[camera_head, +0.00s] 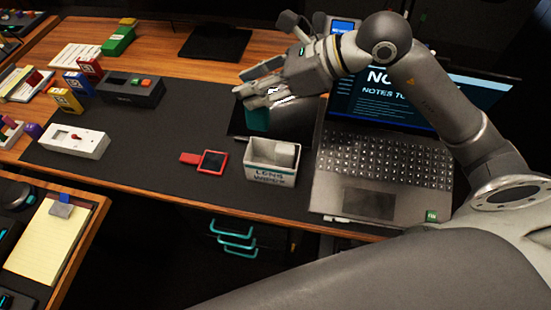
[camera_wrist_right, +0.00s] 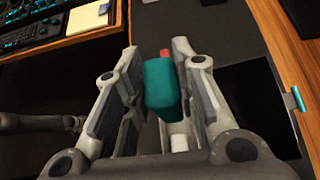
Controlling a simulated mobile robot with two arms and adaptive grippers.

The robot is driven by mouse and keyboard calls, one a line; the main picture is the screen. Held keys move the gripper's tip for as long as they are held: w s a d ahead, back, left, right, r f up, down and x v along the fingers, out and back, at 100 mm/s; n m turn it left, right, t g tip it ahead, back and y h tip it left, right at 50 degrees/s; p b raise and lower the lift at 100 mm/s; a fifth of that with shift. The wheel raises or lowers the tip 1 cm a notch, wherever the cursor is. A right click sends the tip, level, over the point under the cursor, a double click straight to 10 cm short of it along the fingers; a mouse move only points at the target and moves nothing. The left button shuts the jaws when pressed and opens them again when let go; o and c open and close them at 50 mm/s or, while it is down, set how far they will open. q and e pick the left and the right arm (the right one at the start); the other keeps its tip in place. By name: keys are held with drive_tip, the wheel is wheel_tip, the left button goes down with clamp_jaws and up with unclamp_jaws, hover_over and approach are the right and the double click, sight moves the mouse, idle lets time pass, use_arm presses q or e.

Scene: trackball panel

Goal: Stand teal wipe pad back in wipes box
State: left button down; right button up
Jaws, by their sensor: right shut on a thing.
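The teal wipe pad (camera_head: 257,120) hangs below my right gripper (camera_head: 250,92), above the dark mat and behind the wipes box. In the right wrist view the teal pad (camera_wrist_right: 163,84) sits between the two fingers of the right gripper (camera_wrist_right: 166,75), which is shut on it. The wipes box (camera_head: 270,176) is a small, light, open-topped box labelled "LENS WIPES". A pale block (camera_head: 285,154) stands in its right part, and the left part looks empty. The pad is outside the box. My left gripper is not in view.
A red-strapped device (camera_head: 205,160) lies left of the box, and a laptop (camera_head: 385,165) stands close on its right. A white switch box (camera_head: 74,141) and a dark button box (camera_head: 130,89) stand further left. The mat between them is mostly clear.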

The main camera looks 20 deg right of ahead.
sight(259, 131)
wheel_tip(259, 131, down, 13)
drive_tip(key=shift+r, duration=0.2)
wheel_tip(259, 131, down, 5)
drive_tip(key=shift+r, duration=0.2)
drive_tip(key=shift+f, duration=0.1)
drive_tip(key=shift+f, duration=0.15)
drive_tip(key=o, duration=0.5)
drive_tip(key=shift+c, duration=0.2)
